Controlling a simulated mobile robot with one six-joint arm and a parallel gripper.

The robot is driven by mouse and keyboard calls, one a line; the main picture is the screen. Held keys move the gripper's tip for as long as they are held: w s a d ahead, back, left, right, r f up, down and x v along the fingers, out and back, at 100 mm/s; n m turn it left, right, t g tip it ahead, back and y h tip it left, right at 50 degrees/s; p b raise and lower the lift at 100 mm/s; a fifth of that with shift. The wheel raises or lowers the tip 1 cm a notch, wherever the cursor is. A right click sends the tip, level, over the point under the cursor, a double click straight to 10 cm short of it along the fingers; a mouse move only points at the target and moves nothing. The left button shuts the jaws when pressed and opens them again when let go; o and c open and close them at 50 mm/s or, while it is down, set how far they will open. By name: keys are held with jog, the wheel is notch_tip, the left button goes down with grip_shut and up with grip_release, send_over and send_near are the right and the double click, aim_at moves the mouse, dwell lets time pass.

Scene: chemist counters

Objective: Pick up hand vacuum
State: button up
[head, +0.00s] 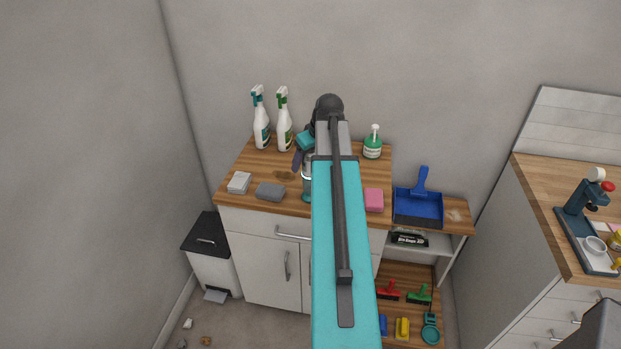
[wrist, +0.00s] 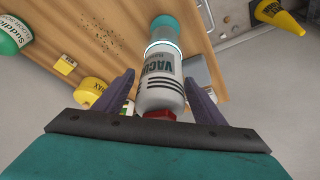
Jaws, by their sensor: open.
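The hand vacuum (wrist: 160,88) shows in the wrist view as a pale grey body with dark "VACUUM" lettering, black stripes, a teal end and a red part at its near end. It lies between the two dark fingers of my gripper (wrist: 160,77). The fingers are open, with one on each side; whether either touches it, I cannot tell. In the head view a teal and grey part of the vacuum (head: 307,187) shows on the wooden counter, mostly hidden behind my arm. My gripper (head: 298,158) is there above the counter, partly hidden by the arm.
Two spray bottles (head: 271,122) and a green pump bottle (head: 373,143) stand at the counter's back. A grey sponge (head: 270,191), white block (head: 239,182) and pink sponge (head: 374,200) lie near its front. A blue dustpan (head: 418,205) is at right. A yellow wax tin (wrist: 92,92) is left of my fingers.

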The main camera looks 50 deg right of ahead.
dwell(0.3)
jog(key=c, duration=1.1)
jog(key=shift+r, duration=0.15)
jog(key=shift+r+b, duration=0.9)
jog(key=shift+r, duration=0.75)
jog(key=s+a+b, duration=0.3)
jog(key=s, duration=0.1)
jog(key=s+a+b, duration=0.3)
jog(key=s, duration=0.1)
jog(key=s+a+r+b, duration=0.1)
jog(key=s+a+b, duration=0.2)
jog(key=s, duration=0.1)
jog(key=shift+a+r+b, duration=0.1)
jog(key=shift+a+b, duration=0.2)
jog(key=shift+a, duration=0.05)
jog(key=shift+s+a+r, duration=0.1)
jog(key=shift+s+r, duration=0.05)
jog(key=shift+s, duration=0.05)
